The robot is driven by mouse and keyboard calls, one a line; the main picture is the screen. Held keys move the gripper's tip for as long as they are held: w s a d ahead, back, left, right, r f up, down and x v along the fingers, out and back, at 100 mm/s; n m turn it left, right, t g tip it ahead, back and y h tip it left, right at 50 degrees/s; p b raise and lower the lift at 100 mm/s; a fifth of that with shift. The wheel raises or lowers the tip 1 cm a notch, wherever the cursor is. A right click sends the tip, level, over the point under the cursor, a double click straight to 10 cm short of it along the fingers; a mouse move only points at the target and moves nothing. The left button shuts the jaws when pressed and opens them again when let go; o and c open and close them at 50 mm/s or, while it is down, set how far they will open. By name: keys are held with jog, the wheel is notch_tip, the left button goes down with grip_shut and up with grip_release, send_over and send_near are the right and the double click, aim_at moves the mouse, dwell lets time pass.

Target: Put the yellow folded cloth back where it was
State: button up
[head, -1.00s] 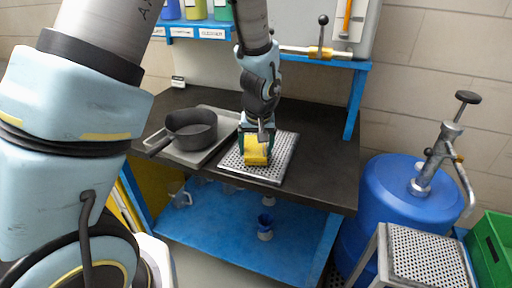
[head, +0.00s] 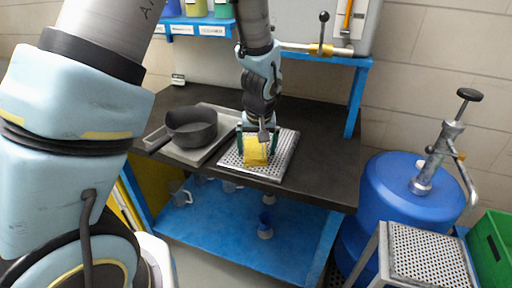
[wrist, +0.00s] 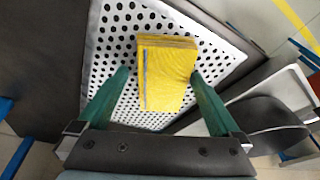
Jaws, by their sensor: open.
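The yellow folded cloth (head: 256,151) lies on the perforated metal tray (head: 283,160) on the dark bench top. In the wrist view the cloth (wrist: 165,75) shows its folded layers at the far edge, with the dotted tray surface (wrist: 112,50) around it. My gripper (head: 255,138) is above the tray at the cloth. In the wrist view the green fingers of my gripper (wrist: 160,80) are open, one on each side of the cloth, with a visible gap at least on the left.
A dark pan (head: 190,128) sits on a grey tray (head: 213,149) left of the perforated tray. A blue lower shelf (head: 230,235) holds small items. A blue drum (head: 405,195) with a pump, a perforated step (head: 428,252) and a green crate (head: 490,245) stand at the right.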

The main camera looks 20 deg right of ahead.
jog(key=d+b+v, duration=0.1)
jog(key=b+v, duration=0.1)
jog(key=v, duration=1.1)
jog(key=a+f+n, duration=0.1)
jog(key=a+f, duration=0.1)
jog(key=a, duration=1.3)
jog(key=a+f+n+g, duration=0.1)
jog(key=a+f+n, duration=0.1)
jog(key=a, duration=1.3)
jog(key=shift+a, duration=0.3)
